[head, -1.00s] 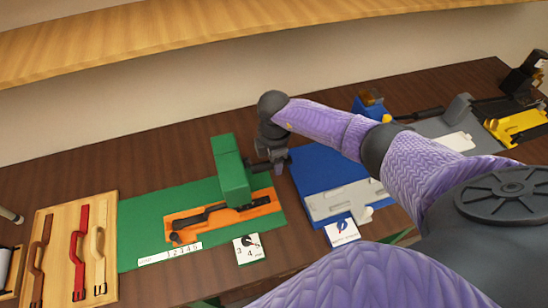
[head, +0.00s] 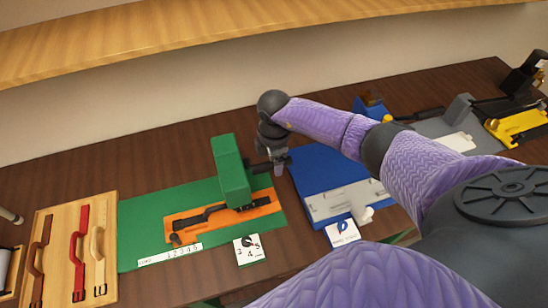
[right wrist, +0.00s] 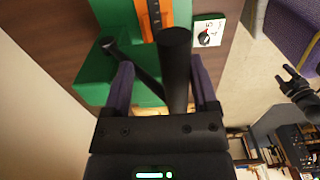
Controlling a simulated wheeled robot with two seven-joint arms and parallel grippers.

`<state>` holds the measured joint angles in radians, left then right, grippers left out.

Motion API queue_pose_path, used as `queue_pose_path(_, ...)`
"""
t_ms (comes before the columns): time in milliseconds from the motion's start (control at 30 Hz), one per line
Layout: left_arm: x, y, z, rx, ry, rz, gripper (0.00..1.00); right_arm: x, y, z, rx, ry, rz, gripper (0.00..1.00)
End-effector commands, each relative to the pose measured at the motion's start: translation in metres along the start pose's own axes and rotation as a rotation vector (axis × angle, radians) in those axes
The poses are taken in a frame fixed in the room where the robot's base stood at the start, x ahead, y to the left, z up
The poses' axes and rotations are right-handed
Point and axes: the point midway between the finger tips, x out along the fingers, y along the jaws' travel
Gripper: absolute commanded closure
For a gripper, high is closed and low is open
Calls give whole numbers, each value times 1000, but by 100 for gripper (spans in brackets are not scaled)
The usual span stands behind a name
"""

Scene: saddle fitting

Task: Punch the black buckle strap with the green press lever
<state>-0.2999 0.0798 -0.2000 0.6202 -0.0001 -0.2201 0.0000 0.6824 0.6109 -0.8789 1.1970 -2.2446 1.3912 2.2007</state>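The black buckle strap (head: 212,215) lies along the orange bed (head: 262,209) of the green press (head: 231,170), partly hidden under the press head. The press stands on a green mat (head: 140,222). My right gripper (head: 277,166) is at the right side of the press head, at its dark lever (head: 262,168). In the right wrist view the lever's dark round bar (right wrist: 175,70) lies between the two spread fingers, with a gap on the left finger's side. My left gripper (right wrist: 286,74) shows small at the right of that view, prongs apart and empty.
A numbered dial card (head: 250,251) and a numbered strip (head: 170,254) lie in front of the press. A wooden board (head: 58,290) with brown, red and tan straps is at left. A blue station (head: 308,165) stands right of the press, with grey and yellow stations beyond.

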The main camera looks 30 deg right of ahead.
Motion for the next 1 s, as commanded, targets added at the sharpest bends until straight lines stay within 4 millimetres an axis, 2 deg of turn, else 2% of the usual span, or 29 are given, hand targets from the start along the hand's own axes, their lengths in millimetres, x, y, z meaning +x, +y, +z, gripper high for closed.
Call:
queue_pose_path(167, -9, 0, -1, 0, 0, 0, 29, -9, 0, 0, 0, 0, 1, 29)
queue_pose_path(600, -59, -1, -6, 0, 1, 0, 29, -60, 0, 0, 0, 0, 0, 29)
queue_pose_path(1000, -59, -1, -6, 0, 1, 0, 29, -60, 0, 0, 0, 0, -1, 29)
